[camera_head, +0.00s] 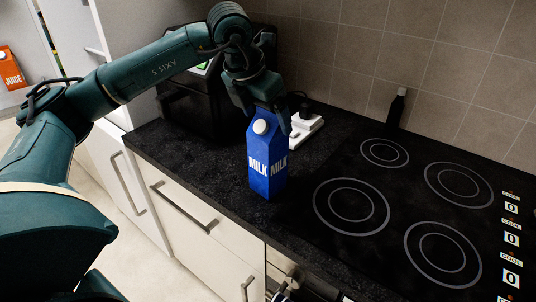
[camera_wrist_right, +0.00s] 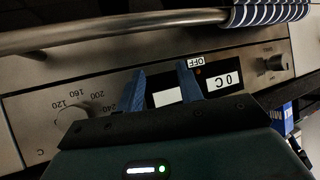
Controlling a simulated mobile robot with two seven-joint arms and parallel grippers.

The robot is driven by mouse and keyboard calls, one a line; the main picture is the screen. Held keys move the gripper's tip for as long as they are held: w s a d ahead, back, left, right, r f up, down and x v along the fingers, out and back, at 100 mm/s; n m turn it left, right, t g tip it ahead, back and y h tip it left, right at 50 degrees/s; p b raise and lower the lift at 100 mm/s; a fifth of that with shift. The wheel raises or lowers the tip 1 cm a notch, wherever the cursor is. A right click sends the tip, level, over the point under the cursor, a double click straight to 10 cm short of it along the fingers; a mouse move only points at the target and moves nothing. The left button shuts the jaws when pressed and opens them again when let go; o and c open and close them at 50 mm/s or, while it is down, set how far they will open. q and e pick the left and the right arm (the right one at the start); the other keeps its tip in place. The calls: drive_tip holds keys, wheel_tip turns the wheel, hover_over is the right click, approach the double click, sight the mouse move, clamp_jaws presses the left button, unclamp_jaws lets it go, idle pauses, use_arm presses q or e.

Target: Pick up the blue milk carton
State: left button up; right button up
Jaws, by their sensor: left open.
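The blue milk carton (camera_head: 267,170) stands upright on the dark counter, left of the cooktop, with a white cap and white MILK lettering. My left gripper (camera_head: 265,113) is open at the carton's top, its fingers pointing down on either side of it. I cannot tell whether they touch the carton. My right gripper (camera_wrist_right: 163,82) shows in the right wrist view, its blue fingers apart in front of the oven panel, with nothing visibly held. A small blue patch with white marks (camera_wrist_right: 282,117) shows at the right there; I cannot tell what it is.
The black cooktop (camera_head: 405,205) fills the counter's right. A black appliance (camera_head: 190,108) and a white object (camera_head: 306,132) stand behind the carton. A dark bottle-like object (camera_head: 396,108) is near the tiled wall. An orange juice carton (camera_head: 10,70) is far left. An oven handle (camera_wrist_right: 110,30) crosses the wrist view.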

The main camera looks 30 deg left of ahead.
use_arm(q)
drive_tip(key=shift+x, duration=1.3)
drive_tip(key=shift+c, duration=0.6)
clamp_jaws()
drive_tip(key=shift+r, duration=0.15)
